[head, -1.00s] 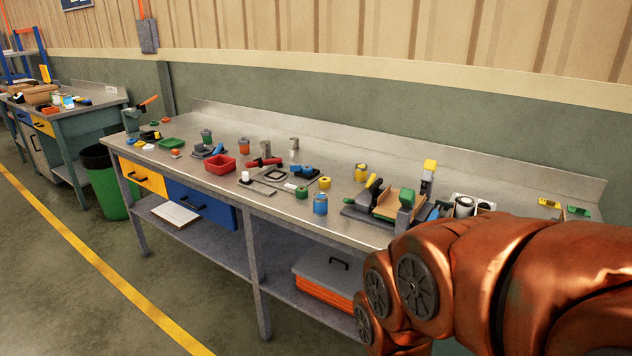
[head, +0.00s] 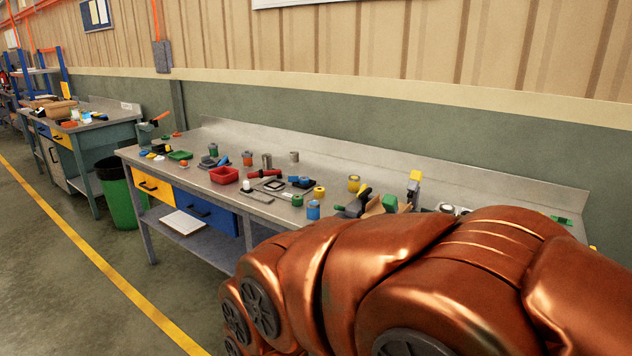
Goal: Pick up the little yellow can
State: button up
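A little yellow can (head: 354,184) stands upright on the metal workbench (head: 335,162), right of the middle, just left of a clamp-like tool. A smaller yellow round piece (head: 319,192) lies nearer, beside a green one. My copper-coloured arm fills the lower right of the head view and hides the right front part of the bench. My gripper is not in the picture.
Near the can stand a blue can (head: 313,210), a green can (head: 297,200) and a dark vise-like tool with a yellow top (head: 415,177). A red bin (head: 224,175) sits further left. A green trash bin (head: 120,192) stands on the floor between two benches.

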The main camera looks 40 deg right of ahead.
aim_at(354, 182)
jog(key=u, duration=0.25)
jog(key=i, duration=1.65)
jog(key=z, duration=0.2)
jog(key=i, duration=1.4)
jog(key=z, duration=1.7)
jog(key=i, duration=0.85)
jog(key=z, duration=0.75)
